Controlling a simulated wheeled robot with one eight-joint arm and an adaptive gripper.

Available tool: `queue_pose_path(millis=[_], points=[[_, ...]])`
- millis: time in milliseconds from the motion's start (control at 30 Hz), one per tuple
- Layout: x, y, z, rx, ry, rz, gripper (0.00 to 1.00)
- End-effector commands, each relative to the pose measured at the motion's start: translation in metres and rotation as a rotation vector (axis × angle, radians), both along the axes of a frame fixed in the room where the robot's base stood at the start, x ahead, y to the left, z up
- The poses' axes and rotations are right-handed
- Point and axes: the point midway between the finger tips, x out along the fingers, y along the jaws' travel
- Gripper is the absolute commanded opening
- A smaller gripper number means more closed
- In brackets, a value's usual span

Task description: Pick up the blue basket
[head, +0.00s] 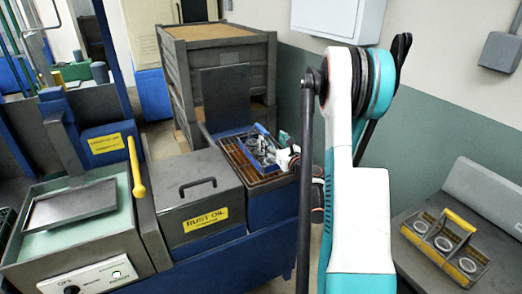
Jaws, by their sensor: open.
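The blue basket (250,142) stands on the brown slatted top of a blue bench, just right of the rust oil box, with grey parts inside it. My gripper (282,157) is at the right side of the basket, open. My arm hides part of the gripper, and I cannot tell whether its fingers touch the basket.
The rust oil box (197,190) with a black handle stands to the left of the slatted top (236,158). Large grey crates (216,50) are stacked behind. A second basket with a yellow handle (460,221) stands on a grey surface at the right.

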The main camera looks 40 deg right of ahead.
Motion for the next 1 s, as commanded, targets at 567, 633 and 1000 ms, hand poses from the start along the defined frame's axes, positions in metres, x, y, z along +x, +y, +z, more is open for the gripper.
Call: queue_pose_path(millis=[567, 633, 1000], points=[[0.062, -0.017, 0.001, -0.002, 0.001, 0.001, 0.62], [0.071, -0.020, 0.001, -0.002, 0.001, 0.002, 0.62], [0.084, -0.023, 0.003, -0.003, 0.002, 0.000, 0.62]])
